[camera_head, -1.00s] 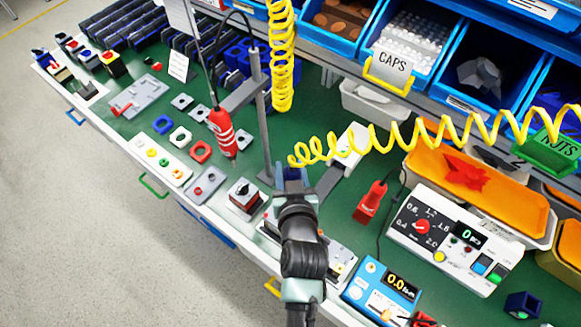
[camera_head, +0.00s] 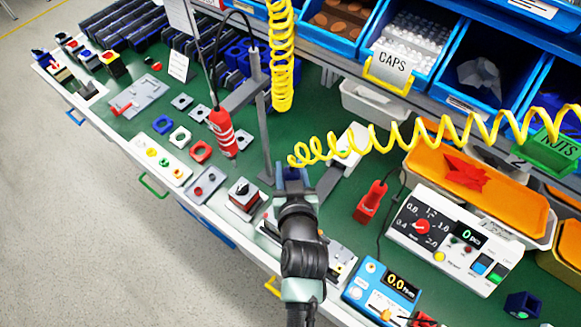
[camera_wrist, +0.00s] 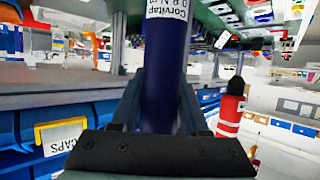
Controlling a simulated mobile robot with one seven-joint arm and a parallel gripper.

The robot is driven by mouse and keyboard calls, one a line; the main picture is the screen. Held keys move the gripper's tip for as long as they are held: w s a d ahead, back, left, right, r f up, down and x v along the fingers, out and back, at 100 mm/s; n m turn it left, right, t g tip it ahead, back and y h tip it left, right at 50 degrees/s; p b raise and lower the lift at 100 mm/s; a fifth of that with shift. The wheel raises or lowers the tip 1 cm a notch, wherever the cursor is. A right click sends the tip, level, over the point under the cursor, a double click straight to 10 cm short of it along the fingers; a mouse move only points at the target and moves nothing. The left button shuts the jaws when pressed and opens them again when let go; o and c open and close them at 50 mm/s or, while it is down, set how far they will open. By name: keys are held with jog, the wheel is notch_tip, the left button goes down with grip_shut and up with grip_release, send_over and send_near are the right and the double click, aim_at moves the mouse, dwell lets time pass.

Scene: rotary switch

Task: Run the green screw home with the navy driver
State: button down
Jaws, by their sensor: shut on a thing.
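My gripper (camera_wrist: 160,110) is shut on the navy driver (camera_wrist: 165,80), a dark blue cylinder with a white printed label, in the wrist view. In the head view my gripper (camera_head: 294,186) is over the front part of the bench, with a little of the navy driver (camera_head: 291,173) showing above it. The driver's tip is hidden in both views. I cannot make out the green screw. Another plate with parts lies partly hidden under my arm.
A red striped driver (camera_head: 222,130) hangs from a cord left of a grey post (camera_head: 263,120). Yellow coiled hoses hang over the bench. A white control box (camera_head: 450,238) and a blue meter (camera_head: 381,292) stand at the right. Blue bins line the back.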

jog(key=shift+f+b, duration=0.95)
jog(key=shift+f, duration=0.05)
dwell(1.8)
notch_tip(320, 180, up, 5)
jog(key=p, duration=0.4)
jog(key=shift+f, duration=0.1)
dwell(0.6)
